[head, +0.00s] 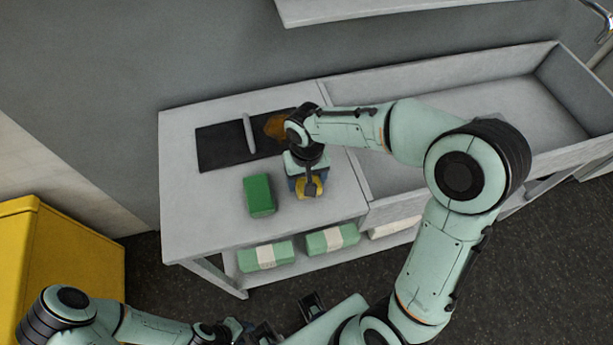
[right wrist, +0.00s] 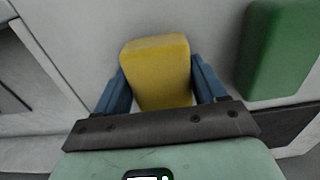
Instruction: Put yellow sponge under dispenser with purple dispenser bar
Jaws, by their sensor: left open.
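The yellow sponge (head: 308,191) is near the front of the light table top, under my right gripper (head: 306,185). In the right wrist view the yellow sponge (right wrist: 158,72) sits between the two blue fingers of the right gripper (right wrist: 160,85), which are close along its sides. Whether both fingers press on it cannot be told. My left gripper (head: 250,332) is low at the bottom edge of the head view, away from the table, open, with nothing seen in it. No dispenser and no purple bar can be made out.
A green block (head: 260,195) stands just left of the yellow sponge. Behind is a black panel (head: 217,148) with a grey bar and an amber-brown item (head: 278,125). Green-white packs (head: 265,256) lie on the lower shelf. A walled trough (head: 500,88) adjoins right; a yellow cabinet (head: 75,262) stands left.

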